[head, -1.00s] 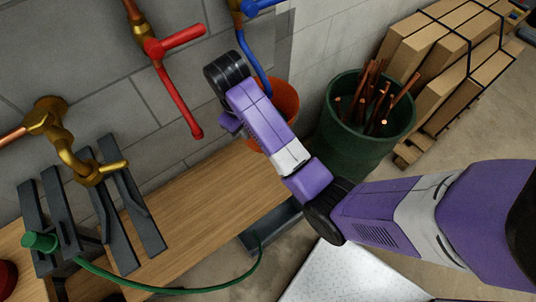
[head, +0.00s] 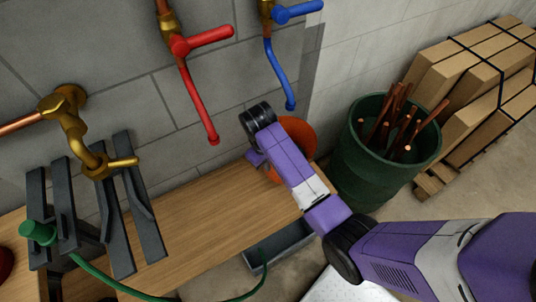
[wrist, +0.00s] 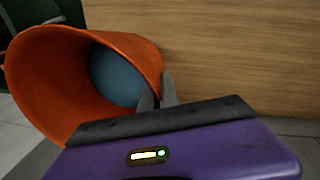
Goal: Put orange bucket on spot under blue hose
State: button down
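The orange bucket (head: 301,132) is at the far right end of the wooden bench, partly hidden behind my arm. The blue hose (head: 279,75) hangs from a blue-handled tap on the wall, its tip just above the bucket's rim in the head view. In the wrist view, the bucket (wrist: 50,82) opens toward the camera, with a blue-grey surface inside. My gripper (wrist: 157,94) has one finger inside and one outside the bucket's rim, close together on it. A marked spot under the blue hose cannot be made out. Whether the bucket touches the bench cannot be told.
The wooden bench (head: 190,236) is bare in its middle. A red hose (head: 196,95) hangs left of the blue one. A green bin of copper pipes (head: 375,178) stands right of the bucket. Dark metal brackets and a green hose (head: 110,285) occupy the left.

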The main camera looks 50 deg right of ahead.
jog(key=shift+w+f, duration=0.1)
jog(key=shift+f, duration=2.8)
jog(key=c, duration=1.6)
grip_release()
jog(key=shift+f, duration=0.1)
jog(key=r, duration=0.4)
jog(key=a+r, duration=0.1)
jog(key=r, duration=0.7)
jog(key=shift+a+r, duration=0.1)
jog(key=shift+a, duration=0.15)
